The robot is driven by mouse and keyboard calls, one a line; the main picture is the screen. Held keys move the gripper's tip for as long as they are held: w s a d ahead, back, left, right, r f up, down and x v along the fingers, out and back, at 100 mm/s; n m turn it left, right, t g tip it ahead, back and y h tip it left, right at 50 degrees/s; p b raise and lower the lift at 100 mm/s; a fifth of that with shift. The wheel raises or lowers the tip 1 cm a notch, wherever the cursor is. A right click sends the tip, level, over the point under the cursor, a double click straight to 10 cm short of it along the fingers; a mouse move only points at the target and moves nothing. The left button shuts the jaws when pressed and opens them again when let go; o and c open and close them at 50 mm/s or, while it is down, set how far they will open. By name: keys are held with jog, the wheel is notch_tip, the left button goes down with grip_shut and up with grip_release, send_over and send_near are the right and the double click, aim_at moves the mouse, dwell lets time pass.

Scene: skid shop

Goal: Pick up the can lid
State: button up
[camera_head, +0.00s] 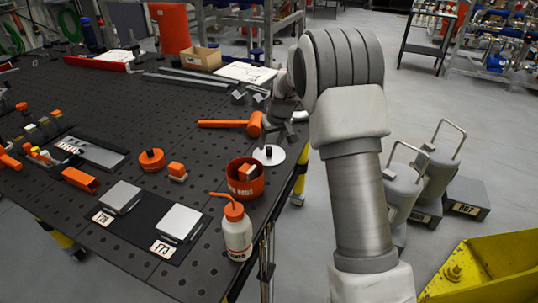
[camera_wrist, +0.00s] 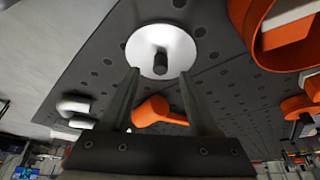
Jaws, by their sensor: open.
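The can lid (camera_head: 277,158) is a flat white disc with a dark knob at its centre. It lies on the perforated dark table near the right edge, beside an orange bin. In the wrist view the lid (camera_wrist: 178,52) is just beyond the fingertips, with its knob roughly centred between them. My gripper (camera_wrist: 159,77) is open, with nothing between its two fingers. In the head view my arm comes in from the right and partly hides the gripper, above the table edge and behind the lid.
The orange bin (camera_head: 245,188) stands close to the lid, with an orange-capped white bottle (camera_head: 236,236) in front. An orange mallet (camera_head: 228,124) lies behind the lid. Two grey plates on a dark mat lie to the left. The floor right of the table holds grey weights (camera_head: 402,190).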

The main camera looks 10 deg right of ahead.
aim_at(269, 148)
jog(key=x, duration=0.3)
jog(key=shift+w+f, duration=0.1)
grip_shut()
